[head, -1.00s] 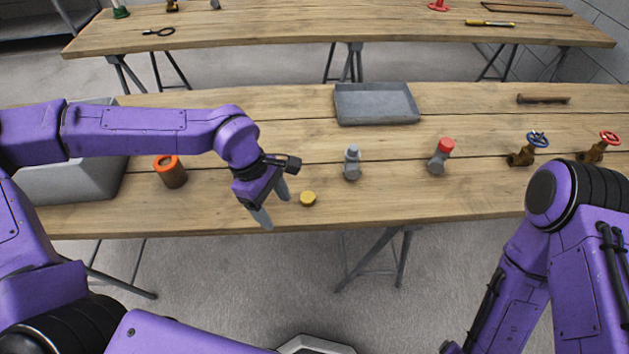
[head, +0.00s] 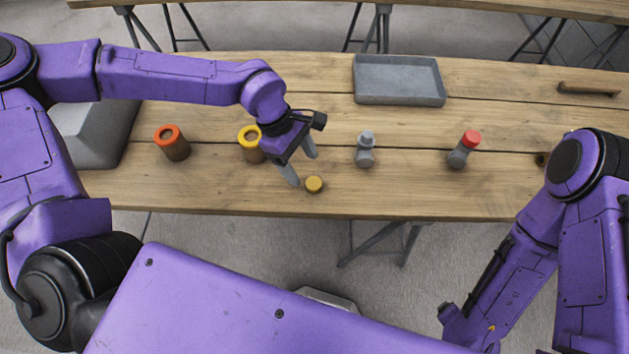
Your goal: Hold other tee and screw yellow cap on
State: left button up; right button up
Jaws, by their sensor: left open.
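The yellow cap (head: 314,184) lies on the table near its front edge. My left gripper (head: 303,167) is open just left of and above the cap, its fingers pointing down, with nothing between them. A grey tee (head: 365,150) without a coloured cap stands upright to the right of the cap. Another grey tee (head: 460,153) with a red cap (head: 470,138) on its end leans further right. My right arm hangs at the right, below the table's front edge. I cannot make out the fingers of my right gripper.
A brown pot with an orange rim (head: 170,143) and one with a yellow rim (head: 250,145) stand at the left, near a grey bin (head: 92,135). A grey tray (head: 398,82) and a brown bar (head: 588,89) lie further back. The wooden table (head: 420,193) is clear around the tees.

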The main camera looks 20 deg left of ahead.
aim_at(313, 183)
pick_arm(q)
jog(key=shift+s+d+f, duration=0.1)
jog(key=shift+d+f, duration=0.1)
jog(key=shift+f, duration=0.35)
jog(key=x, duration=0.2)
jog(key=p+x, duration=0.1)
jog(key=x, duration=0.2)
jog(key=shift+w+d+f, duration=0.1)
jog(key=shift+w+d, duration=0.05)
jog(key=shift+w, duration=0.1)
jog(key=shift+c, duration=0.3)
jog(key=c, duration=1.1)
